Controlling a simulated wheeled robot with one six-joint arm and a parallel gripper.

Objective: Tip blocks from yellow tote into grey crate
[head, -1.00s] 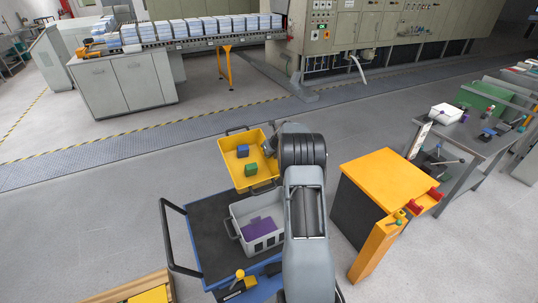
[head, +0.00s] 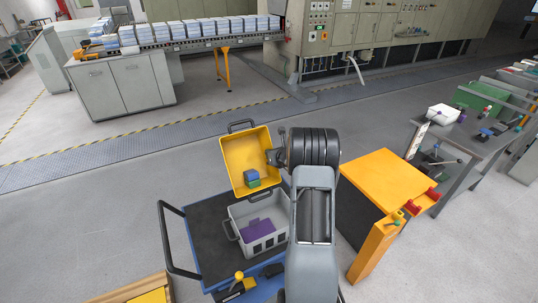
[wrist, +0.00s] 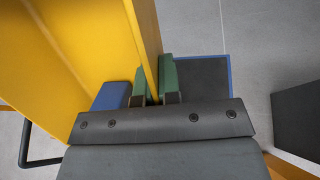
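The yellow tote (head: 240,150) is steeply tilted above the far side of the grey crate (head: 238,213), its open side facing my camera. A blue block (head: 251,174) and a green block (head: 254,184) lie together at its lower edge. My gripper (head: 273,157) is at the tote's right side. In the wrist view, the fingers (wrist: 155,85) are closed on either side of the yellow tote wall (wrist: 110,40), and the blue block (wrist: 112,95) shows at left. The grey crate stands upright on the cart, with a purple patch inside.
The blue cart (head: 205,235) has a dark top and a handle at left. An orange-topped cabinet (head: 385,180) stands close to the right of my arm. A wooden box (head: 140,290) is at the lower left. Open floor lies beyond the tote.

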